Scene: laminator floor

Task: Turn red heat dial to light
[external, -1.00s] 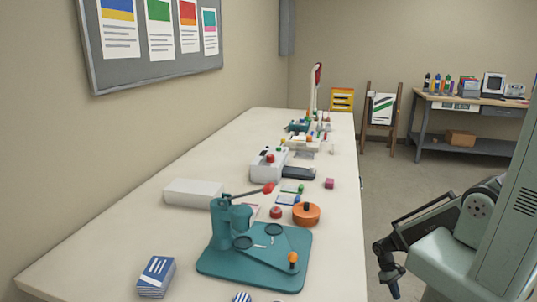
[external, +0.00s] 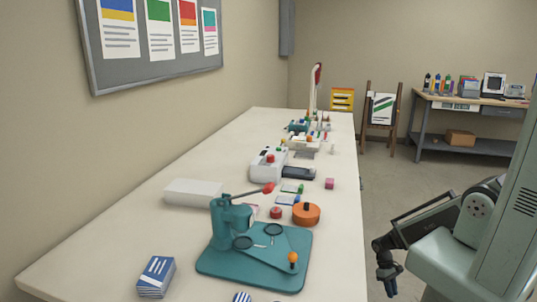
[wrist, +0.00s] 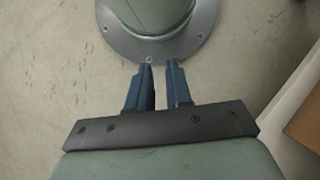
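A white machine (external: 267,168) stands on the long table, around its middle, with a small red knob (external: 270,157) on top. This looks like the heat dial, but its marks and setting are too small to read. A separate small red round piece (external: 276,212) lies nearer, beside an orange round piece with a black knob (external: 306,213). My gripper (external: 388,287) hangs off the table's right side, low and far from the machine. In the wrist view my gripper (wrist: 159,64) shows two blue fingers with a narrow, empty gap. The wrist view shows no dial.
A teal press (external: 252,250) with a red-tipped lever stands on the near table. A white box (external: 193,192), blue cards (external: 155,277) and a dark flat device (external: 298,173) are also there. The wrist view shows floor (wrist: 50,60), my round base and a pale edge at right.

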